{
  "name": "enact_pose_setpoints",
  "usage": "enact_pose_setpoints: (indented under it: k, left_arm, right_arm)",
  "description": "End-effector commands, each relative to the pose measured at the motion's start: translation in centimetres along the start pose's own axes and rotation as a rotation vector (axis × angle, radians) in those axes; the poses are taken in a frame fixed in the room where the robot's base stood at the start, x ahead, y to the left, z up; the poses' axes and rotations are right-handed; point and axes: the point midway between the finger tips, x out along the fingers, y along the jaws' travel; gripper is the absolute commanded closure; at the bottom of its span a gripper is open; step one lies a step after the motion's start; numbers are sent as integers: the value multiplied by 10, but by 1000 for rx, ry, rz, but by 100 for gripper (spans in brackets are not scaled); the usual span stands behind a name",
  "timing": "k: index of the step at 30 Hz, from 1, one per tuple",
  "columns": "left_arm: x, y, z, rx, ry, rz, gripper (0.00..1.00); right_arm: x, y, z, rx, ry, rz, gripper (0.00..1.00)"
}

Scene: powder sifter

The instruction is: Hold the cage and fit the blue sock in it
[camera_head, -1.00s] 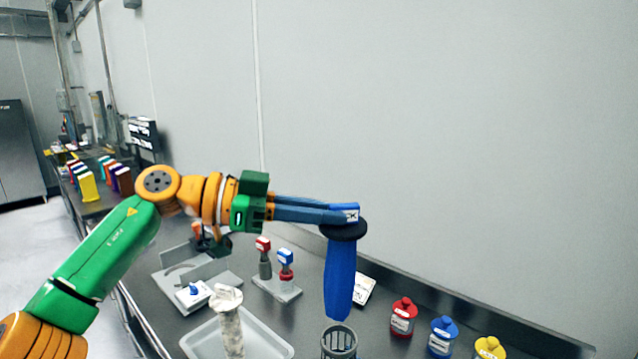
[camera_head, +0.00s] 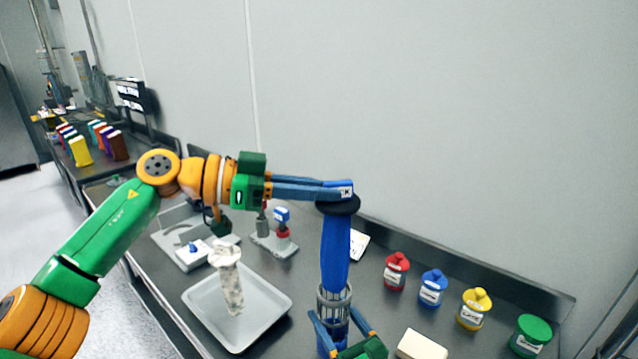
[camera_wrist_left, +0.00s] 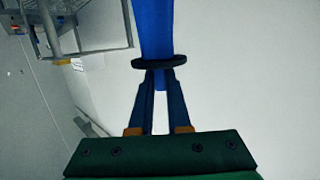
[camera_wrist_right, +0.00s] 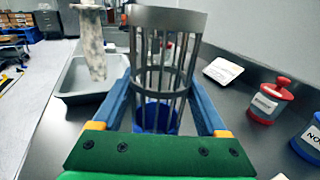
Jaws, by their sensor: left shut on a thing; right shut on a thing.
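The blue sock (camera_head: 335,250) hangs upright from its black ring (camera_head: 339,206). My left gripper (camera_head: 345,191) is shut at this ring; the sock and ring also show in the left wrist view (camera_wrist_left: 157,30). The grey slotted cage (camera_head: 333,300) is directly below the sock in the head view. The sock's lower end meets the cage's top there, but I cannot tell whether it is inside. My right gripper (camera_head: 338,325) is shut on the cage, with a finger on each side. In the right wrist view, the cage (camera_wrist_right: 165,55) has an open rim and blue behind its lower bars.
A grey tray (camera_head: 205,300) with a white speckled sock (camera_head: 231,285) is left of the cage. Red (camera_head: 397,270), blue (camera_head: 432,288), yellow (camera_head: 474,308) and green (camera_head: 530,336) containers line the right. A pale block (camera_head: 420,346) is near the right gripper.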

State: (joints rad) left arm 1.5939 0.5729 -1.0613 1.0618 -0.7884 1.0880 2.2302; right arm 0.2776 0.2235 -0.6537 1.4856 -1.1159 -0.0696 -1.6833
Motion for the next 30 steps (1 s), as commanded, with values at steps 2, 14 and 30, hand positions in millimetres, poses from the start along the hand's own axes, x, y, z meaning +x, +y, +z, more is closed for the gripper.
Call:
enact_pose_setpoints:
  k: [2, 14, 30]
  left_arm:
    - [1, 0, 6, -1, 0, 0, 100]
    - [4, 0, 19, 0, 1, 0, 100]
    - [9, 0, 46, -1, 1, 0, 100]
  right_arm:
    - [0, 0, 0, 0, 0, 0, 87]
    - [0, 0, 0, 1, 0, 0, 87]
    - [0, 0, 0, 0, 0, 0, 87]
